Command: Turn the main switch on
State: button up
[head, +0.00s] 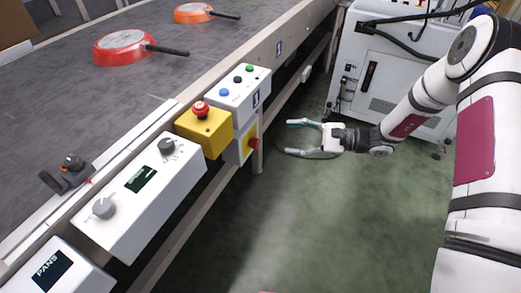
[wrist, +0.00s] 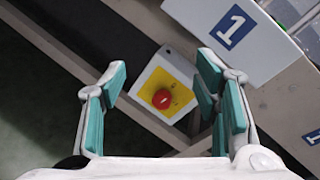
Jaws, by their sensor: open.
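The main switch appears to be the red rotary knob (wrist: 162,99) on a yellow plate (wrist: 178,88) on the face of a small grey box. In the head view the red knob (head: 254,143) shows on the side of the grey box (head: 236,151), below the button panel. My gripper (head: 291,138) is open and empty, to the right of the knob and apart from it. In the wrist view the knob lies between and beyond the two teal-padded fingers of my gripper (wrist: 160,95). The knob's exact turn position is too small to tell.
A yellow box with a red emergency button (head: 200,109) and a panel with coloured buttons (head: 240,90) sit on the conveyor's side. A control box with two knobs (head: 141,193) is nearer. Pans, one red (head: 122,46), lie on the belt. A white cabinet (head: 385,75) stands behind my arm. Green floor is clear.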

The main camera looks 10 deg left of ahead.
aim_at(257, 144)
jog(key=w+d+f+m+t+b, duration=0.1)
jog(key=w+f+m+t+b, duration=0.3)
jog(key=f, duration=1)
jog(key=shift+m+t, duration=0.6)
jog(key=x, duration=0.4)
jog(key=b+x, duration=0.1)
jog(key=x, duration=0.8)
jog(key=shift+s+a+r+b, duration=0.1)
jog(key=shift+a+r+b, duration=0.15)
jog(key=shift+r+b, duration=0.1)
jog(key=shift+y, duration=0.3)
jog(key=shift+f, duration=0.1)
jog(key=c, duration=1.1)
